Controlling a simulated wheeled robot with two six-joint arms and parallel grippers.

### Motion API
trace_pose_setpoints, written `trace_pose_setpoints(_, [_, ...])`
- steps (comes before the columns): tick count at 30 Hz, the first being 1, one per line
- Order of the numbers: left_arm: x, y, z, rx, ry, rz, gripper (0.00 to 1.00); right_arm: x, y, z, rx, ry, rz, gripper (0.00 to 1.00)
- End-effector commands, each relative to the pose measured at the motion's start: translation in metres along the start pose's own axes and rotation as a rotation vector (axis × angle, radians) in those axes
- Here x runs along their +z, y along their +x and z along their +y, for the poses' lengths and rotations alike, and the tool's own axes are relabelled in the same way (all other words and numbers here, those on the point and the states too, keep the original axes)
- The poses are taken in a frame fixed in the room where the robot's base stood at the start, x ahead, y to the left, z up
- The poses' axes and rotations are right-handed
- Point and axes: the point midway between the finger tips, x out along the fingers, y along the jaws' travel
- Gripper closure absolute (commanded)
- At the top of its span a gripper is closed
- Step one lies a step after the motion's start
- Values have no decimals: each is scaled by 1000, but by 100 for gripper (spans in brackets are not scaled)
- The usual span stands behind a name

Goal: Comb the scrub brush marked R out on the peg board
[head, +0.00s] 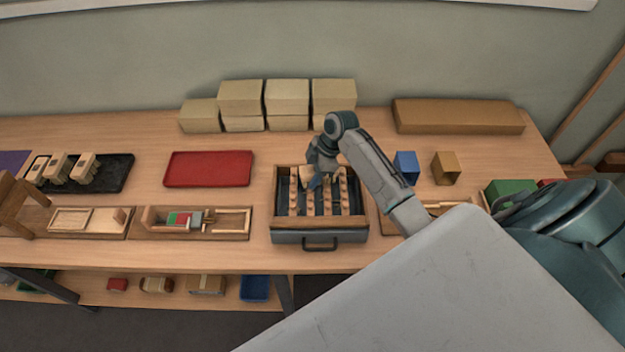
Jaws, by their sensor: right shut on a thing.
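The peg board (311,203) has rows of light wooden pegs on dark strips, in a grey wood-rimmed box with a front handle. My right gripper (316,180) is over its back left part, pointing down. It is shut on a pale wooden scrub brush (306,173), mostly hidden by the fingers; no R mark can be read. I cannot tell whether its bristles touch the pegs. Three similar pale brushes (60,168) lie on a black tray (112,180) at the left; their marks are too small to read. My left gripper is not in view.
Wooden fixtures (199,234) line the front left. A blue block (405,167) and a brown block (446,168) stand to the right. Cream boxes (288,97) and a long cardboard box (458,116) stand behind.

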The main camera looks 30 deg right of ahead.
Motion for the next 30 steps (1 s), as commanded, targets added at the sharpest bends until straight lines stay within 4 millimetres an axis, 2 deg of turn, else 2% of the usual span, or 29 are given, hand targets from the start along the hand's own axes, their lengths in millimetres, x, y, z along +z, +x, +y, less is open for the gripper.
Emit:
trace_pose_setpoints(4, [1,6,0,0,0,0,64,3,1,11,1,-1,0,77])
trace_pose_setpoints(11, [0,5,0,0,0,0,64,3,-2,14,0,-1,0,77])
trace_pose_setpoints(20, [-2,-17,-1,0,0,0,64,-6,-24,14,0,-1,0,77])
trace_pose_setpoints(30, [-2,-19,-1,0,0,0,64,-15,-45,15,1,-2,1,77])
